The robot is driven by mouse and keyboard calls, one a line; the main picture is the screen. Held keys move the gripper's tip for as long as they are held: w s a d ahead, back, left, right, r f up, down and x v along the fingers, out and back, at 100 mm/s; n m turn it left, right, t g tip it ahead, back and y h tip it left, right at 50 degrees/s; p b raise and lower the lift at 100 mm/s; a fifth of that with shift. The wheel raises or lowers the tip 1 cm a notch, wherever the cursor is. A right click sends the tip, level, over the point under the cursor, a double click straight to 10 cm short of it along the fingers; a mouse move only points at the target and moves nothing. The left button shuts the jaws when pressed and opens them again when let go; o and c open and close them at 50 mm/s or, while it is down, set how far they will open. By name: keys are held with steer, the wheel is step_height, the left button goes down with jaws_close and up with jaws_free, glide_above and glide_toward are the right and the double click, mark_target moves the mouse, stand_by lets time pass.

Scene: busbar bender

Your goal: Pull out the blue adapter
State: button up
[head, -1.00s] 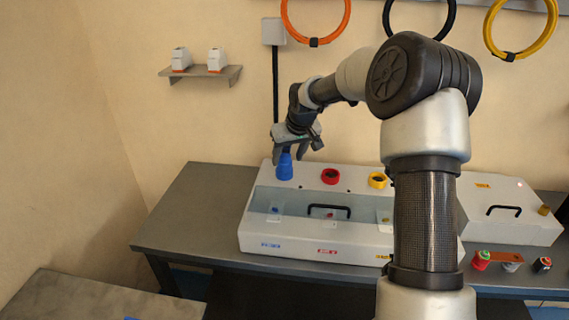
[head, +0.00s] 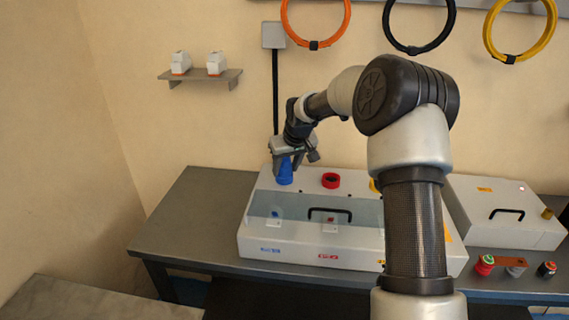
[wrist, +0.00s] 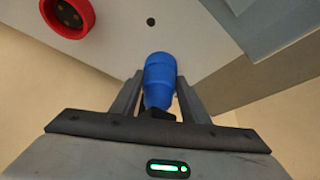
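The blue adapter (head: 285,175) stands upright on the back left of the white bender box's top. In the wrist view the blue adapter (wrist: 160,75) lies between the two fingers of my gripper (wrist: 159,85). The fingertips are close against its sides; I cannot tell whether they press on it. In the head view my gripper (head: 285,158) is over the adapter, its fingers around the adapter's upper part.
A red round socket (head: 330,180) sits to the right of the adapter and also shows in the wrist view (wrist: 68,14). A yellow socket beyond it is mostly hidden by my arm. The white box (head: 290,240) has a black handle (head: 330,214) at its front. The wall is close behind.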

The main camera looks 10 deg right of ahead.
steer(key=c, duration=0.6)
steer(key=shift+r, duration=0.1)
steer(key=shift+c, duration=0.2)
steer(key=shift+r, duration=0.1)
steer(key=shift+r+p, duration=1.05)
steer(key=shift+r, duration=0.4)
steer(key=shift+r+p, duration=1.6)
steer(key=shift+r, duration=0.9)
